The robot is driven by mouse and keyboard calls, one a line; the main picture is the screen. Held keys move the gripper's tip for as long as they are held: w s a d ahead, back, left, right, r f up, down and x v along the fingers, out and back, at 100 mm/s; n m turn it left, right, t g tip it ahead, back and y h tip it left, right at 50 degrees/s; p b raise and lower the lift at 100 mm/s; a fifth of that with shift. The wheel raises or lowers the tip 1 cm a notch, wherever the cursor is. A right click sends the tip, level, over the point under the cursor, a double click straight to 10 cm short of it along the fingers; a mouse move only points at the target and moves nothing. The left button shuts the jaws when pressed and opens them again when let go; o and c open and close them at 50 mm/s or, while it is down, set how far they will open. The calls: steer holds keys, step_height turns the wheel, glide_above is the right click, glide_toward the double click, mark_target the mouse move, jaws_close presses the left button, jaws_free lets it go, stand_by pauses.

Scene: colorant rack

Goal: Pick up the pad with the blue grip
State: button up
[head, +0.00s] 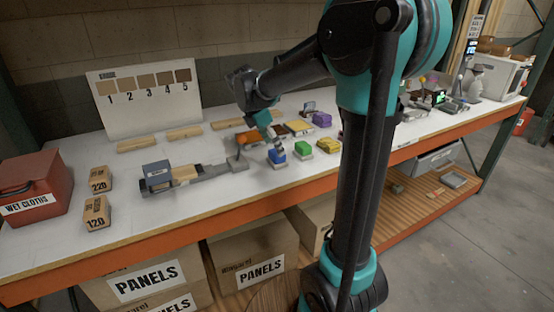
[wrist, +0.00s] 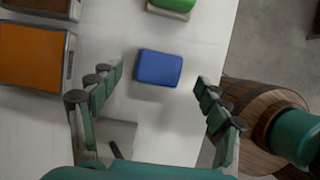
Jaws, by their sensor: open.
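The pad with the blue grip (head: 277,156) sits on the white bench top near its front edge, left of the pad with the green grip (head: 303,149). In the wrist view the blue grip (wrist: 159,67) lies between and just beyond the spread fingers of my gripper (wrist: 158,88). The green grip (wrist: 174,4) shows at the top edge of the wrist view. The blue pad's base is mostly hidden under its grip.
A pad with a yellow grip (head: 328,144) stands right of the green one. Orange and yellow trays (head: 299,128) lie behind. A grey clamp-like fixture with a wooden block (head: 184,173) lies to the left. A barrel (wrist: 262,122) stands beyond the bench edge.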

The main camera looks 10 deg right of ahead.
steer(key=x, duration=0.4)
steer(key=shift+f, duration=0.1)
steer(key=c, duration=1.2)
